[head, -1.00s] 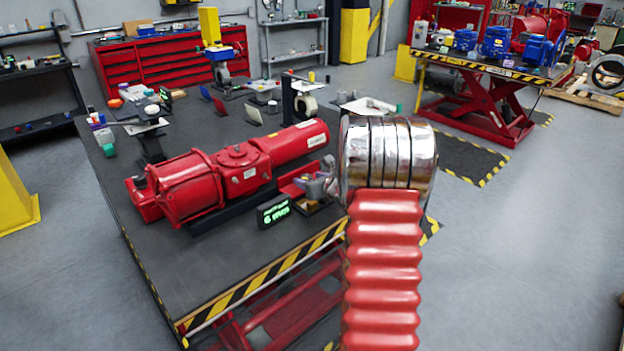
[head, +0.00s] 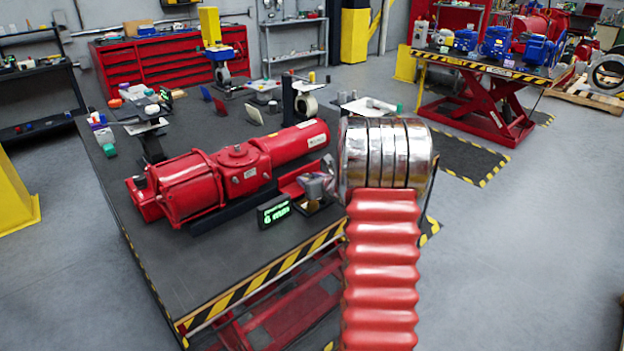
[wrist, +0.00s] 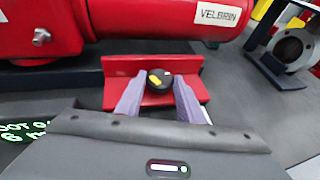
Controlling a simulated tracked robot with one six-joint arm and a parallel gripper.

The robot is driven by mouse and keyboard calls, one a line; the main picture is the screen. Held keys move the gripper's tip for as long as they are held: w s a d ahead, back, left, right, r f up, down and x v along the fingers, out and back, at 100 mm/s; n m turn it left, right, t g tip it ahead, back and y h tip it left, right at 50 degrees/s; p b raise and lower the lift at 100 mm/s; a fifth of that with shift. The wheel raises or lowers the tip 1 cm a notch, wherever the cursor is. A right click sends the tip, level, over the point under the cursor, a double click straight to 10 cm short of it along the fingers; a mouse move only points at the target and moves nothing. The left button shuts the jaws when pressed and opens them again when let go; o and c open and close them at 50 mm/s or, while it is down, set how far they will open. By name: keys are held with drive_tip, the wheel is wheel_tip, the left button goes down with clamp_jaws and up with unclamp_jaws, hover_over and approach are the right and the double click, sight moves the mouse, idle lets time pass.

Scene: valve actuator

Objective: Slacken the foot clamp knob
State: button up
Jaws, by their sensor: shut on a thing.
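The foot clamp knob (wrist: 159,80) is a small round black knob with a yellow mark on top. It sits on a red bracket (wrist: 118,68) beside the red valve actuator (wrist: 150,15) in the wrist view. My gripper (wrist: 158,92) has its two pale purple fingers on either side of the knob, shut on it. In the head view my gripper (head: 316,186) is at the red bracket (head: 298,181), to the right of the red actuator (head: 235,170); the knob cannot be made out there, hidden by the gripper.
A small black display with green text, reading about 6 mm (head: 274,211), stands just left of my gripper. The table's striped front edge (head: 270,275) is close. A grey round flange part (wrist: 290,48) stands at the right in the wrist view.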

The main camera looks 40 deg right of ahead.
drive_tip(key=shift+d, duration=0.35)
drive_tip(key=shift+a, duration=0.2)
drive_tip(key=shift+s+d+n+y, duration=0.1)
drive_tip(key=shift+d+n+y, duration=0.05)
drive_tip(key=shift+n+y, duration=0.4)
drive_tip(key=shift+d+f+n+y, duration=0.1)
drive_tip(key=shift+d+n+y, duration=0.1)
drive_tip(key=shift+n+y, duration=0.75)
drive_tip(key=shift+d+n+y, duration=0.2)
drive_tip(key=shift+n+y, duration=0.5)
drive_tip(key=shift+y, duration=0.3)
drive_tip(key=shift+w+d+n+g+y, duration=0.1)
drive_tip(key=shift+d+n+g+y, duration=0.1)
drive_tip(key=shift+n+y, duration=0.5)
drive_tip(key=shift+w+d+n+g+y, duration=0.1)
drive_tip(key=shift+n+g+y, duration=0.1)
drive_tip(key=shift+n+y, duration=0.5)
drive_tip(key=shift+d+n+g+y, duration=0.1)
drive_tip(key=shift+n+g+y, duration=0.1)
drive_tip(key=shift+n+y, duration=0.5)
drive_tip(key=shift+n+g+y, duration=0.3)
drive_tip(key=shift+y, duration=0.2)
